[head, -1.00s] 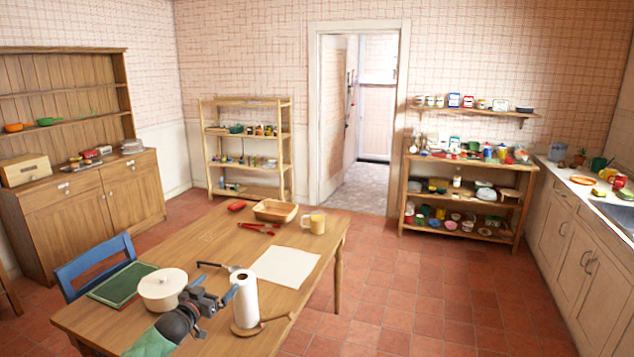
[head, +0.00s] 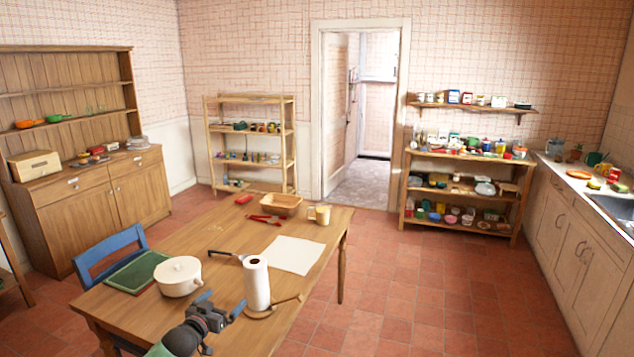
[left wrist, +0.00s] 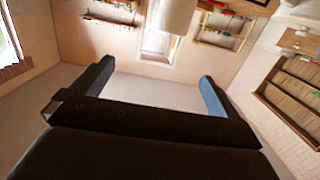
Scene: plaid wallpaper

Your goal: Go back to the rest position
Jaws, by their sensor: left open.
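My left gripper (head: 222,305) is at the near edge of the wooden table (head: 205,238), in front of the white lidded pot (head: 178,277) and the paper towel roll (head: 257,283). Its two blue fingers are apart with nothing seen between them. In the left wrist view the fingers (left wrist: 155,92) are also spread wide and empty, with a pale rounded shape beyond them at the top. My right gripper is not in view.
A blue chair (head: 110,252) stands at the left. Tiled floor to the right is clear.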

